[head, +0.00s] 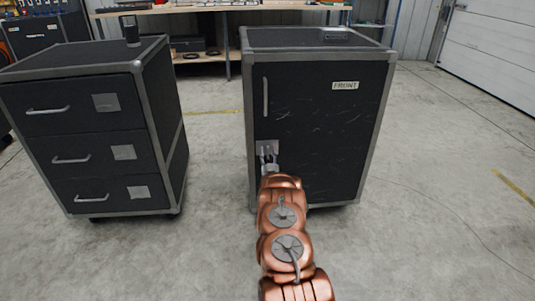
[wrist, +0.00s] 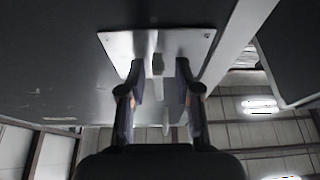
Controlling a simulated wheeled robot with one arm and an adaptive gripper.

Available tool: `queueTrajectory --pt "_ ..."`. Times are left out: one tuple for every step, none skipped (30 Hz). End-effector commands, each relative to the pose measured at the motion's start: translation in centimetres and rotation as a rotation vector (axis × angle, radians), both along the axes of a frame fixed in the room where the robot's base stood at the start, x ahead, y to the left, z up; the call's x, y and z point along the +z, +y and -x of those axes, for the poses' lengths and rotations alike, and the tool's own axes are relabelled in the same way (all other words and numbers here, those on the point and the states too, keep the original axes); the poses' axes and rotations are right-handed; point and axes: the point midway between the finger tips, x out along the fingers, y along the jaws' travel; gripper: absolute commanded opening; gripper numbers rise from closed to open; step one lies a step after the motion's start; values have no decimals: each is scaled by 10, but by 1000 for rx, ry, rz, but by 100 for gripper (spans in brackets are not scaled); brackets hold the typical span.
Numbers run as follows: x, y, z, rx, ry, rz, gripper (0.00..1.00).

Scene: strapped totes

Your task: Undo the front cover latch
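A dark cabinet with grey edges (head: 320,56) stands in the middle of the head view, and its front door (head: 325,130) carries a FRONT label (head: 345,86). A pale metal latch plate (head: 267,145) is low on the door's left side. It shows large in the wrist view (wrist: 195,42), with a small grey latch tab (wrist: 157,64) on it. My gripper (head: 268,160) is at this plate. In the wrist view its fingers (wrist: 157,76) are apart, one on each side of the tab, with gaps visible. The latch is mostly hidden in the head view.
A vertical handle (head: 265,97) is above the plate on the door. A dark cabinet with three drawers (head: 100,130) stands to the left, with a dark cylinder (head: 131,30) on top. A workbench (head: 210,8) is behind. The floor in front and right is clear.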

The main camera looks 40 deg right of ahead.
Motion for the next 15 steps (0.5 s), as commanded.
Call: queueTrajectory --pt "0 0 0 -1 0 0 33" --pt "0 0 0 -1 0 0 33" --pt "0 -1 0 -1 0 0 33" --pt "0 -1 1 -1 0 0 33" --pt "0 -1 1 -1 0 0 33" --pt "0 -1 1 -1 0 0 33" --pt "0 -1 1 -2 0 -1 33" --pt "0 0 1 -2 0 -1 33" --pt "-1 0 2 -2 0 -1 33" --pt "-2 1 3 -2 1 -2 33" --pt "-3 2 5 -2 1 -2 33" --pt "-4 4 7 -2 2 -2 33" --pt "-6 5 9 -2 3 -3 33" --pt "-7 7 11 -2 3 -3 33" --pt "-9 9 15 -2 2 -2 33"
